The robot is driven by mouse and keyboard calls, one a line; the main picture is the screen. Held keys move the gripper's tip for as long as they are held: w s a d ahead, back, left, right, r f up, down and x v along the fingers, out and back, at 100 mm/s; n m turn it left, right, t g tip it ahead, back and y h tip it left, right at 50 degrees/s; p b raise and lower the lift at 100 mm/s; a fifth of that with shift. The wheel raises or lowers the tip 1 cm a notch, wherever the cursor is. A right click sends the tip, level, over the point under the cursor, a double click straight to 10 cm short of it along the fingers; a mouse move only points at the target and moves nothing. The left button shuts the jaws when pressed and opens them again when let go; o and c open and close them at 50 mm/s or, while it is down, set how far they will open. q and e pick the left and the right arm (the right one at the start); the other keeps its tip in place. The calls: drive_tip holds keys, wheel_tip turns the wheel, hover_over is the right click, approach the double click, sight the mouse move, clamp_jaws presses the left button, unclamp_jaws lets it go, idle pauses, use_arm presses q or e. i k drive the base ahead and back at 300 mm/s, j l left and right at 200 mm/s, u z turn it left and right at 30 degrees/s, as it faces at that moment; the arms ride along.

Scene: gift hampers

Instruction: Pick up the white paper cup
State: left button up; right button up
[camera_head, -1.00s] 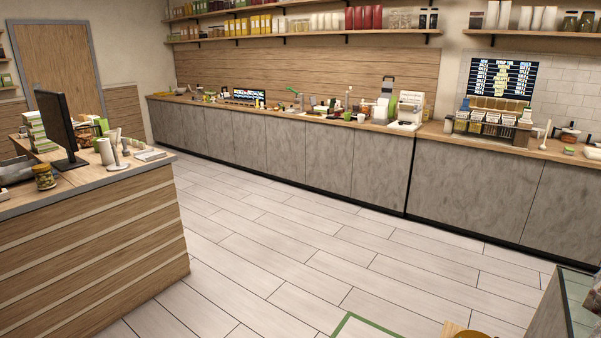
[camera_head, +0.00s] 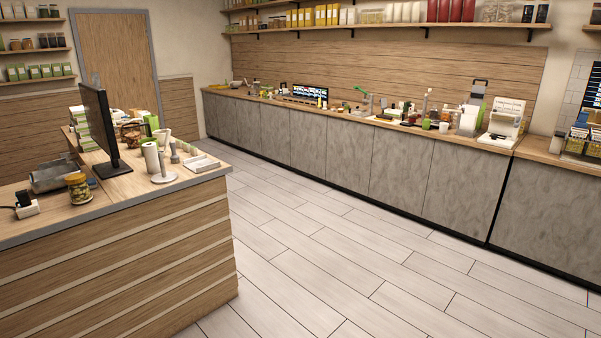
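A small white cup (camera_head: 443,127) stands on the long back counter (camera_head: 541,151), right of centre, among other small items; it is too small to tell if it is paper. Another white cup-like thing (camera_head: 162,135) stands on the near left counter (camera_head: 200,183), behind a white roll on a stand (camera_head: 152,160). Neither of my grippers is in view.
The left counter holds a monitor (camera_head: 96,125), a jar (camera_head: 78,188) and a white tray (camera_head: 201,163); its corner juts into the room. A white machine (camera_head: 505,120) stands on the back counter. The tiled floor (camera_head: 340,250) between the counters is clear.

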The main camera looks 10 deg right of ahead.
sight(443, 126)
drive_tip(key=i+l+z, duration=0.15)
drive_tip(key=i+z, duration=0.8)
drive_tip(key=i+j+z, duration=0.15)
drive_tip(key=i+z, duration=0.7)
drive_tip(key=i, duration=1.25)
drive_tip(key=i+u, duration=0.1)
drive_tip(key=i, duration=1.6)
